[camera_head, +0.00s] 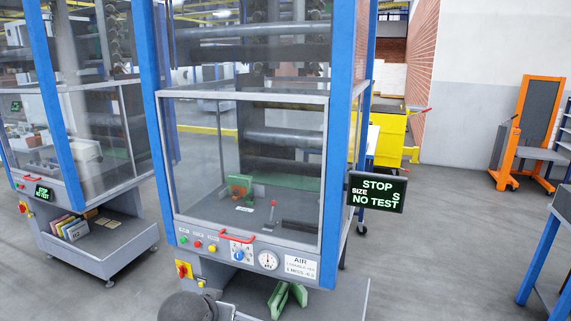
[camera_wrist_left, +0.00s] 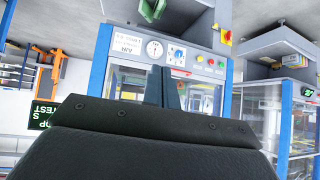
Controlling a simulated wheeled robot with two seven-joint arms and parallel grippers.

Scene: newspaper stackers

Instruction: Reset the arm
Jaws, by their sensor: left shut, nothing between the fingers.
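My left gripper (camera_wrist_left: 163,88) shows in the left wrist view as two grey-blue fingers close together past the dark wrist housing. It is shut and empty, with the machine's control panel behind it; that view is upside down. In the head view a dark rounded part of my left arm shows at the bottom edge, in front of the machine's lower shelf, and the fingers there are not clear. The blue-framed test machine (camera_head: 150,110) stands straight ahead with its clear front door closed. My right gripper is in neither view.
The panel has a red handle (camera_head: 237,237), buttons and a gauge (camera_head: 268,260). A display (camera_head: 377,191) reads STOP, SIZE S, NO TEST. Green pieces (camera_head: 288,299) lie on the lower shelf. A similar machine stands left, a blue-legged table (camera_head: 540,258) right. Floor between is clear.

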